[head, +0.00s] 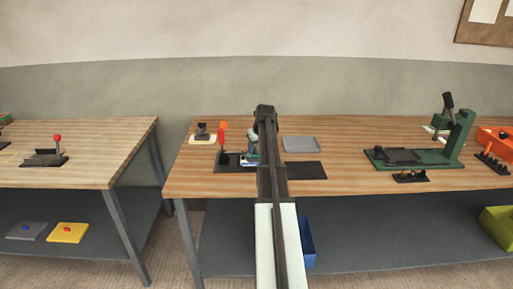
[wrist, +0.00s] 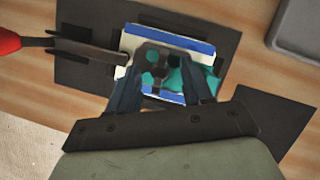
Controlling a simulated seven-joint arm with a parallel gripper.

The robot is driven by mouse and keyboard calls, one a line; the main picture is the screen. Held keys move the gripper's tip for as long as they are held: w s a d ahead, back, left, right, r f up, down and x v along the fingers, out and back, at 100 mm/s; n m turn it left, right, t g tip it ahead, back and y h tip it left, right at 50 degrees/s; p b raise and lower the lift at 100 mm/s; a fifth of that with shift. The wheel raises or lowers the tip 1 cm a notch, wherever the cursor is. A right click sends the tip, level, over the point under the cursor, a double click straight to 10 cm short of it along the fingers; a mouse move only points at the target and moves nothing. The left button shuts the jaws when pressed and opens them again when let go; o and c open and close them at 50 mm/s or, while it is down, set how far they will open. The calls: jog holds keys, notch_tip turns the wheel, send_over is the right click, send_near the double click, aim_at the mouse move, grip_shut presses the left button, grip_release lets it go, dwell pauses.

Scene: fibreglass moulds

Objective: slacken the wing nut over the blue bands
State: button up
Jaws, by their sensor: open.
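In the wrist view a white block (wrist: 124,72) carries two blue bands (wrist: 175,39), one along its far side and one along its near side. A dark part that looks like the wing nut (wrist: 155,53) lies between the bands, over a teal piece (wrist: 205,78). My gripper (wrist: 162,66) is open, with one finger on each side of the dark part. I cannot tell whether the fingers touch it. In the head view my arm hides much of this fixture.
A red-handled clamp (wrist: 85,48) reaches the block from the left. A dark mat (wrist: 75,88) lies beneath. A grey tray (head: 301,144) sits behind right on the bench. A green press (head: 455,140) stands farther right. Bench between tray and press is clear.

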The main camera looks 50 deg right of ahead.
jog(key=shift+c, duration=0.3)
grip_shut()
jog(key=shift+n, duration=0.3)
jog(key=n, duration=0.2)
jog(key=n+y, duration=0.2)
jog(key=n, duration=0.1)
jog(key=shift+d+n, duration=0.25)
jog(key=shift+n, duration=0.05)
jog(key=n+y, duration=0.1)
jog(key=n, duration=0.1)
jog(key=n+g+y, duration=0.1)
jog(key=n, duration=0.2)
jog(key=shift+d, duration=0.15)
jog(key=n+g+y, duration=0.1)
jog(key=n, duration=0.5)
jog(key=shift+w+d+n+g+y, duration=0.1)
jog(key=shift+w+n+g+y, duration=0.1)
jog(key=shift+n+g+y, duration=0.15)
jog(key=n+g, duration=0.1)
jog(key=n, duration=0.2)
jog(key=n+g, duration=0.1)
jog(key=n, duration=0.2)
jog(key=shift+w+f, duration=0.1)
jog(key=shift+w, duration=0.05)
